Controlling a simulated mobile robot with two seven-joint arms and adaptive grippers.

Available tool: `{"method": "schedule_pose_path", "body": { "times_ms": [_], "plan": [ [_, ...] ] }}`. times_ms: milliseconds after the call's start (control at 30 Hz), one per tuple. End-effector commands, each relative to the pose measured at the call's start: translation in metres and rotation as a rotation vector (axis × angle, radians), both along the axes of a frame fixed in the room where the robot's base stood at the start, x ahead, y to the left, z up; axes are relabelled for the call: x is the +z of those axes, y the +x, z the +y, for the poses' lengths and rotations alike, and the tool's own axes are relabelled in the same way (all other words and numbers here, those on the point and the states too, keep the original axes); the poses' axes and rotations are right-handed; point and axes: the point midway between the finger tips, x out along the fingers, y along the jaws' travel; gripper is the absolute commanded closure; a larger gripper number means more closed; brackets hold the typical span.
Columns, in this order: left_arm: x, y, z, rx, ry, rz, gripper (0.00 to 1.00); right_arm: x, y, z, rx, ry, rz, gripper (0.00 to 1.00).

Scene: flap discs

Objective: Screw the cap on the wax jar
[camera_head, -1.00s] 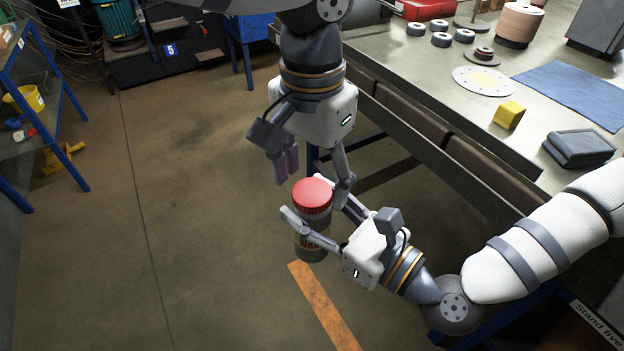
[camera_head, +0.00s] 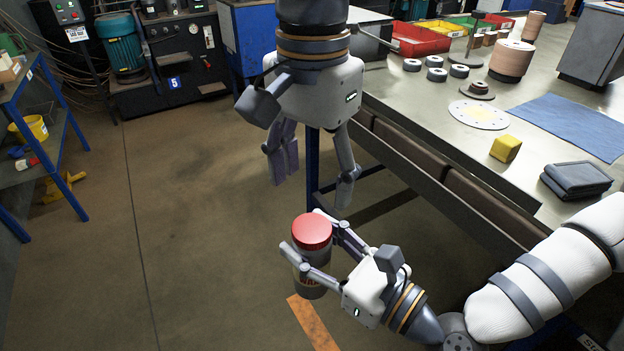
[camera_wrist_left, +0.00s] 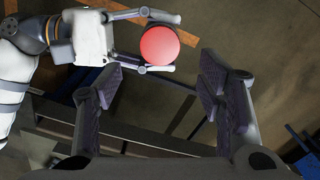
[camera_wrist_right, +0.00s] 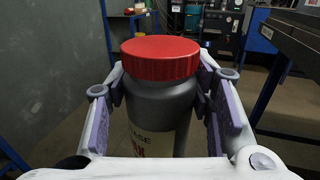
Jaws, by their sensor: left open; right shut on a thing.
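The wax jar (camera_head: 312,284) is a grey jar with a pale label, held upright in the air over the floor; it also fills the middle of the right wrist view (camera_wrist_right: 160,108). The red cap (camera_head: 312,231) sits on top of the jar and looks level in the right wrist view (camera_wrist_right: 160,58). My right gripper (camera_head: 312,246) is shut around the jar below the cap. My left gripper (camera_head: 312,182) is open and empty, above and behind the jar in the head view. In the left wrist view the red cap (camera_wrist_left: 159,45) lies beyond the open fingers, apart from them.
The workbench (camera_head: 440,115) at right holds a yellow block (camera_head: 505,148), a dark folded case (camera_head: 575,180), a blue mat (camera_head: 575,125) and several discs. A blue shelf (camera_head: 50,130) stands at left. The floor between is open.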

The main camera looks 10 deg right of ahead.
Motion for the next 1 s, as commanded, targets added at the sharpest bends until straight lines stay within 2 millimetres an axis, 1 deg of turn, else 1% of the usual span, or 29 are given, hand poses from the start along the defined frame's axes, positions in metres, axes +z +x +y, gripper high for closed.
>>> {"method": "schedule_pose_path", "body": {
  "times_ms": [67, 167, 400, 500, 600, 733, 967, 1000],
  "plan": [
    [-0.001, 0.000, 0.000, 0.000, 0.001, 0.001, 0.38, 0.001, 0.000, 0.000, 0.000, 0.001, -0.003, 1.00],
    [-0.011, 0.000, 0.001, 0.000, 0.003, 0.003, 0.38, 0.001, 0.000, 0.000, 0.000, 0.001, -0.003, 1.00],
    [-0.053, -0.001, 0.000, -0.001, 0.001, 0.003, 0.38, 0.001, 0.000, 0.000, 0.000, 0.001, -0.003, 1.00],
    [-0.067, 0.000, 0.000, 0.000, 0.001, 0.001, 0.38, 0.001, 0.000, 0.000, 0.000, 0.001, -0.003, 1.00],
    [-0.075, 0.000, 0.001, 0.000, 0.001, 0.000, 0.38, 0.001, 0.000, 0.000, 0.000, 0.001, -0.003, 1.00],
    [-0.080, 0.000, 0.000, 0.000, 0.000, 0.000, 0.38, 0.001, 0.000, 0.000, 0.000, 0.001, -0.003, 1.00],
    [-0.080, 0.000, 0.000, 0.000, 0.001, -0.001, 0.38, 0.001, 0.000, 0.000, 0.000, 0.001, -0.003, 1.00],
    [-0.080, 0.000, 0.000, 0.000, 0.001, -0.001, 0.47, 0.001, 0.000, 0.000, 0.000, 0.001, -0.003, 1.00]
  ]
}}
